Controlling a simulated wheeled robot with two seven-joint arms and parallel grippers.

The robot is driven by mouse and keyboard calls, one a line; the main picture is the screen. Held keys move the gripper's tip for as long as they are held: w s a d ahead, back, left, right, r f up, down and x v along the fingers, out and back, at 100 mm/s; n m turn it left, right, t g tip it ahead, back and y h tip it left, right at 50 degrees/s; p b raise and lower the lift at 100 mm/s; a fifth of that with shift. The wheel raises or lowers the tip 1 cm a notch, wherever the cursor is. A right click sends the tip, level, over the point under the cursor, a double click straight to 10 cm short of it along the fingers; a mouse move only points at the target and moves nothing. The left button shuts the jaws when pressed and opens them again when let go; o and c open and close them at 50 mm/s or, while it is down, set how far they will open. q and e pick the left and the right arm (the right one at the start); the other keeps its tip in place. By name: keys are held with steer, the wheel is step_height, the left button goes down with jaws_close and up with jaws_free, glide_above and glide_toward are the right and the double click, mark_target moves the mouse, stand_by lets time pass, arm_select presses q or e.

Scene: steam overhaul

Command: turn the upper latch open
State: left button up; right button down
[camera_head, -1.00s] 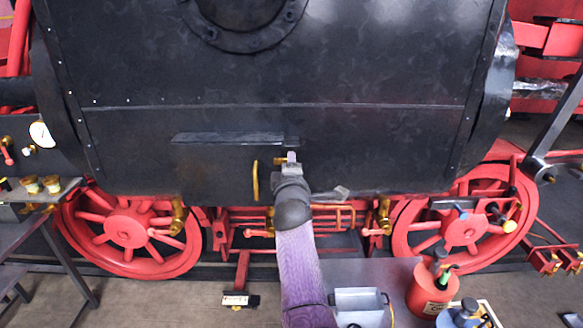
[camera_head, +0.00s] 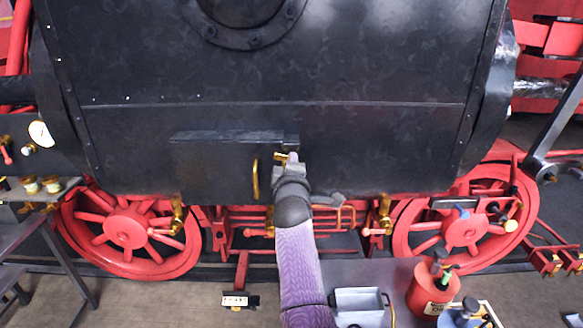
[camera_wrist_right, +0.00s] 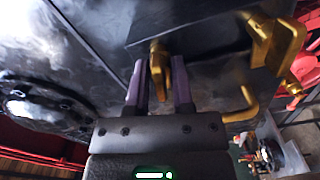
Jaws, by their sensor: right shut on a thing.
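The upper latch (camera_head: 280,157) is a small brass piece at the upper right edge of a dark box-like door (camera_head: 215,165) on the black engine side. My right gripper (camera_head: 291,160) reaches it from below. In the right wrist view, the brass latch (camera_wrist_right: 159,70) sits between the two purple fingers (camera_wrist_right: 158,88), which are shut on it. The latch looks tilted in the head view; its exact angle is hard to tell. A brass handle (camera_head: 255,180) stands upright on the door, left of the gripper. The lower part of the door edge is hidden by my wrist.
Red wheels (camera_head: 127,232) and red frame rods lie below the engine body. Another brass fitting (camera_wrist_right: 275,42) and a curved brass bar (camera_wrist_right: 242,106) are near the gripper in the wrist view. A red can (camera_head: 432,292) and grey bin (camera_head: 358,305) stand at the lower right.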

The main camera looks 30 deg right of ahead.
steer(key=m+b, duration=0.1)
steer(key=m, duration=0.3)
steer(key=shift+f+m, duration=0.15)
steer(key=shift+m, duration=0.15)
steer(key=m+b, duration=0.1)
steer(key=m, duration=0.2)
steer(key=shift+m, duration=0.4)
steer(key=m, duration=0.3)
steer(key=shift+m, duration=1.9)
steer(key=c, duration=0.7)
jaws_free()
